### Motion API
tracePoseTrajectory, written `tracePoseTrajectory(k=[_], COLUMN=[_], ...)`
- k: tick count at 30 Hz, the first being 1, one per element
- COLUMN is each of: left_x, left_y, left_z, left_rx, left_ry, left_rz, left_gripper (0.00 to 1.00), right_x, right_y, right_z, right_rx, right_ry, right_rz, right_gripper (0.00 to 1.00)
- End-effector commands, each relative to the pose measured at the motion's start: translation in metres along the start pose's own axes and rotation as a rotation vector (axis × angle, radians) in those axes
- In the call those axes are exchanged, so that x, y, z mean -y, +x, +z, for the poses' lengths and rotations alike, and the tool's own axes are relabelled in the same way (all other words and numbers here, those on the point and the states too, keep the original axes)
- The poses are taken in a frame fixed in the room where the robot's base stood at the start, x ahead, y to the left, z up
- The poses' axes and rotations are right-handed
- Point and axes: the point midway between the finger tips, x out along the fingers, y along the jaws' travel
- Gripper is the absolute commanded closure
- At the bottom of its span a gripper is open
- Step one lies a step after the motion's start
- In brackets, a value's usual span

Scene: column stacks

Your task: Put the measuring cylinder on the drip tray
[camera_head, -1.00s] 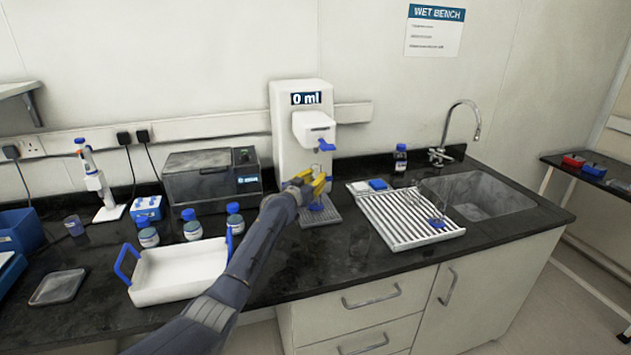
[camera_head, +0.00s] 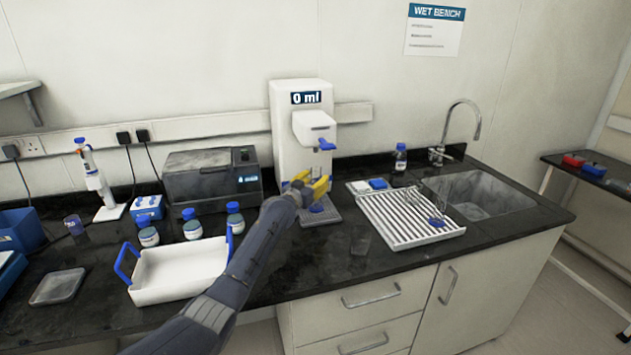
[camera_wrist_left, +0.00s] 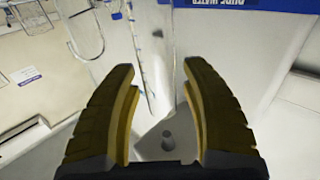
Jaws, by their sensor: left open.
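The clear measuring cylinder (camera_wrist_left: 150,50), with blue graduation marks, is upright just beyond and between my left fingers in the left wrist view. In the head view its blue base (camera_head: 317,209) shows on the grey drip tray (camera_head: 332,217), under the white dispenser (camera_head: 290,130) that reads 0 ml. My left gripper (camera_head: 320,186) has yellow fingers at the cylinder's height and hides most of its body. In the left wrist view the left gripper (camera_wrist_left: 160,68) is open, with gaps between the fingers and the glass. My right gripper is not in view.
A draining rack (camera_head: 400,215) with glassware stands right of the dispenser, before the sink (camera_head: 485,195). A white tray with blue handles (camera_head: 180,270), several blue-capped bottles and a dark oven-like box (camera_head: 210,175) are to the left.

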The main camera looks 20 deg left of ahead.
Motion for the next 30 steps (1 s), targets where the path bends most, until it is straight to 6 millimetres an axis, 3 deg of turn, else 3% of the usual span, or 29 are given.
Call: tracePoseTrajectory(k=[18,30], left_x=[0.000,0.000], left_y=[-0.038,-0.040], left_z=[-0.002,-0.003], left_rx=[0.000,0.000], left_ry=[0.000,0.000], left_rz=[-0.001,-0.001], left_gripper=[0.54,0.54], right_x=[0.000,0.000], right_y=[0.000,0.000], right_z=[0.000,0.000], right_rx=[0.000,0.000], right_ry=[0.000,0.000], right_rz=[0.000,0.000], right_gripper=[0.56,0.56])
